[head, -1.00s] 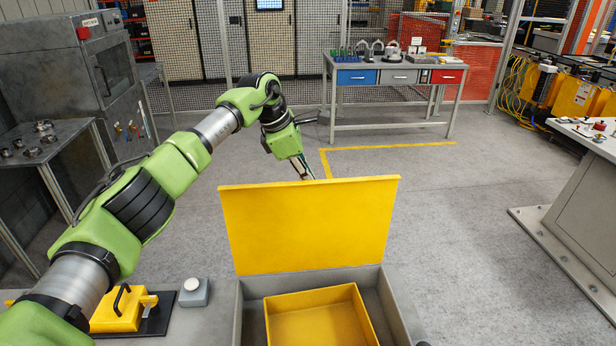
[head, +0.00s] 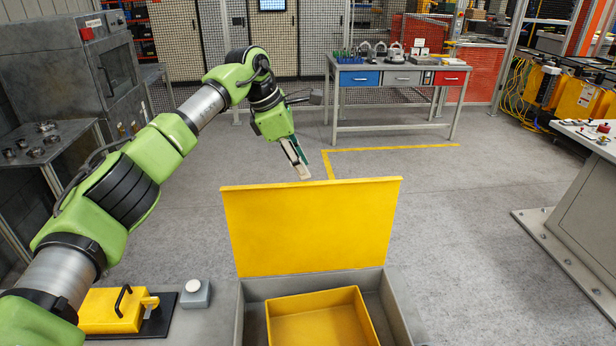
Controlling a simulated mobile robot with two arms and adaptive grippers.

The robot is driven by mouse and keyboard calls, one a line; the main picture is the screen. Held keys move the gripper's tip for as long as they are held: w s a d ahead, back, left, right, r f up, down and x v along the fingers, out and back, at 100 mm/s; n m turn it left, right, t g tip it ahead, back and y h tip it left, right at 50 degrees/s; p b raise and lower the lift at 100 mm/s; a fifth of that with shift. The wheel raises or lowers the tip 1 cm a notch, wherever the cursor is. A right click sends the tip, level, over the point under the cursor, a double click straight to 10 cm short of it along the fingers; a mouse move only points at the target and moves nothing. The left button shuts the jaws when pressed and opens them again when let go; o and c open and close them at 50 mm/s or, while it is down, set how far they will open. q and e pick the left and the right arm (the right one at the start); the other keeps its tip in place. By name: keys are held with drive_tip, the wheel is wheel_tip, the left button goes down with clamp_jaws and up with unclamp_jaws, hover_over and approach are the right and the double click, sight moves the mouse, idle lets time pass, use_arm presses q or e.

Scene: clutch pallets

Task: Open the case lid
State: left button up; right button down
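The case (head: 241,312) is a grey box at the bottom middle of the head view. Its yellow lid (head: 312,228) stands up at the back edge, so the case is open. A yellow inner tray (head: 318,318) shows inside it, and the part I see of it is empty. My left gripper (head: 302,172) is above and behind the lid's top edge, pointing down, apart from the lid. Its fingers look close together, but I cannot tell whether they are fully shut. My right gripper is not in view.
Left of the case are a small grey box with a white button (head: 194,292) and a yellow block with a black handle (head: 112,311). A workbench with drawers (head: 394,78) stands at the back. A grey cabinet (head: 583,200) is at the right. The floor behind the lid is clear.

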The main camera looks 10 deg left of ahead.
use_arm(q)
drive_tip(key=v, duration=0.5)
drive_tip(key=shift+s+a+r, duration=0.1)
drive_tip(key=shift+a+r, duration=0.05)
drive_tip(key=shift+r, duration=0.15)
